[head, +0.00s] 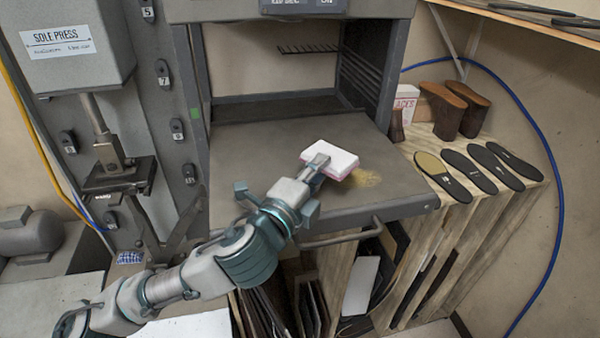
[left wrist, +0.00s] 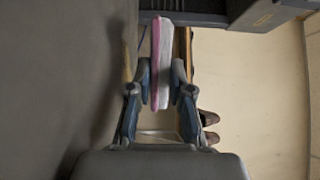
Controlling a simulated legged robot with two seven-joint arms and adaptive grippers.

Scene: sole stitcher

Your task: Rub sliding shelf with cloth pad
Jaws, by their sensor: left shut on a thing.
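The sliding shelf (head: 265,150) is a grey flat plate pulled out from the machine, with a handle bar (head: 340,236) along its front. A brownish-yellow stain (head: 362,179) marks the shelf near its right side. The cloth pad (head: 335,157) is a white block with a pink underside, over the shelf beside the stain. My left gripper (head: 315,168) is shut on the pad. In the left wrist view the pad (left wrist: 164,50) stands between both fingers, with the shelf surface (left wrist: 60,90) at left. I cannot tell whether the pad touches the shelf. My right gripper is not in view.
Several dark insoles (head: 470,172) and brown shoe forms (head: 446,110) lie on the wooden rack at right. The sole press (head: 75,45) stands at left. A wire rack (head: 308,48) is inside the machine above the shelf. The shelf's left half is clear.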

